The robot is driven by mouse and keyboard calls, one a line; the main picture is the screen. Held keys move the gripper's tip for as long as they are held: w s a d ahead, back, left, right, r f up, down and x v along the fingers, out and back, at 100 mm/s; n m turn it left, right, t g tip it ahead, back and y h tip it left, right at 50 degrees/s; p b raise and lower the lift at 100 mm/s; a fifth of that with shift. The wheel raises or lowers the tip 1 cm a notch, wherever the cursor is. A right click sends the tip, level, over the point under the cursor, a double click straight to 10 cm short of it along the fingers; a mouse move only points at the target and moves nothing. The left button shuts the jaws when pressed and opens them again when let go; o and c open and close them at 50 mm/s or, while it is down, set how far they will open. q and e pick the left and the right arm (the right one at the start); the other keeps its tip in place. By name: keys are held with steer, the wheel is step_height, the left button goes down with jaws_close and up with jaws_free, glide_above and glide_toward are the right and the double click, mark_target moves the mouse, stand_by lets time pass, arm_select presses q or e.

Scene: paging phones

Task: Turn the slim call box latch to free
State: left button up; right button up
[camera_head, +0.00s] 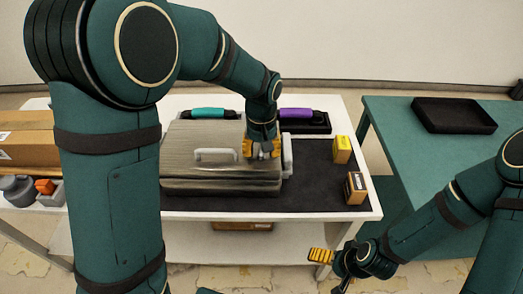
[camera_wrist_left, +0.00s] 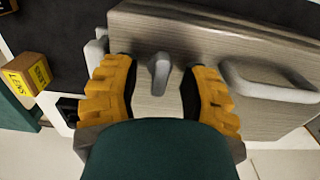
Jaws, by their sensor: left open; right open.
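The call box (camera_head: 215,180) is a wide, flat, grey-brown box with a wood-like grain, on the dark mat of the white table. Its face also shows in the left wrist view (camera_wrist_left: 230,95). A small grey latch (camera_wrist_left: 158,72) stands out from that face, between the fingers of my left gripper (camera_wrist_left: 160,98). The fingers are open on either side of the latch, with gaps visible. In the head view my left gripper (camera_head: 262,149) is at the box's right part and largely hides the latch. My right gripper (camera_head: 328,264) is open and empty, in front of the table's right end.
A pale handle (camera_head: 215,155) is on the box's face. Teal (camera_head: 208,113) and purple (camera_head: 296,113) handsets lie behind. Small yellow (camera_head: 342,149) and brown (camera_head: 355,187) boxes stand right. A black tray (camera_head: 453,115) lies on the green table; cardboard (camera_head: 28,132) is left.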

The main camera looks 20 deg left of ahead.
arm_select(q)
jaws_close()
steer(key=shift+m, duration=0.4)
steer(key=m+p, duration=0.1)
steer(key=m, duration=0.1)
steer(key=shift+m+p, duration=0.3)
steer(key=shift+m, duration=0.1)
steer(key=m+p, duration=0.2)
steer(key=m, duration=0.3)
steer(key=m+p, duration=0.1)
steer(key=m, duration=0.4)
steer(key=m+p, duration=0.2)
steer(key=m, duration=0.2)
steer(key=shift+s, duration=0.1)
steer(key=shift+m, duration=0.3)
